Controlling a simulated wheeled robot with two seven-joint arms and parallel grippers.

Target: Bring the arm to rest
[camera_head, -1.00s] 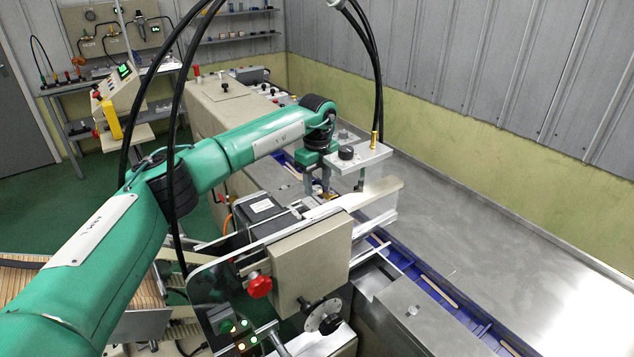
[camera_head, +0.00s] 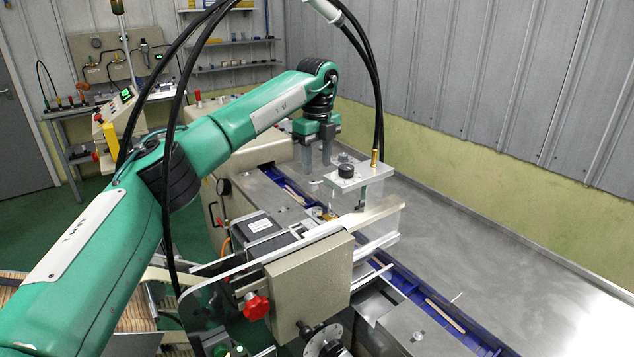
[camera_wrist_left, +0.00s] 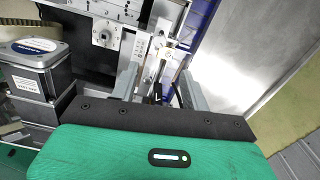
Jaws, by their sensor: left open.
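My left gripper (camera_head: 317,155) hangs from the green arm with its fingers pointing down, above the far part of the blue channel and behind the metal bracket of the machine. It is open and I see nothing held between the fingers. In the left wrist view the two grey fingers (camera_wrist_left: 160,88) stand apart over the machine's metal parts. My right gripper is in neither view.
The wrapping machine (camera_head: 310,278) with a red knob (camera_head: 256,306) stands below the arm. A blue channel (camera_head: 400,283) holds wooden sticks (camera_head: 445,315). Black hoses (camera_head: 375,90) hang to a bracket (camera_head: 357,177) close by. The steel table (camera_head: 520,265) at right is mostly bare.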

